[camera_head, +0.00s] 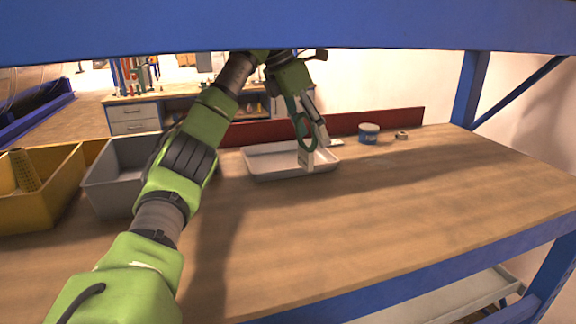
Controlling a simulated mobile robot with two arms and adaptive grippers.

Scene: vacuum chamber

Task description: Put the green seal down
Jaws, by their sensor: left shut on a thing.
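The green seal (297,122) is a thin dark-green ring that hangs upright in my left gripper (309,158). The left gripper is shut on it, with its fingers pointing down. The gripper and the ring show in front of and above the white tray (262,176) on the wooden workbench (400,215). The ring's upper part is partly hidden by the gripper. I cannot tell whether the fingertips touch the tray. My right gripper is not in view.
A grey bin (103,188) and a yellow bin (40,212) stand at the left. A blue-and-white tin (369,134) and a small roll (401,135) stand at the back right. A blue shelf beam (300,25) crosses above. The bench's front right is clear.

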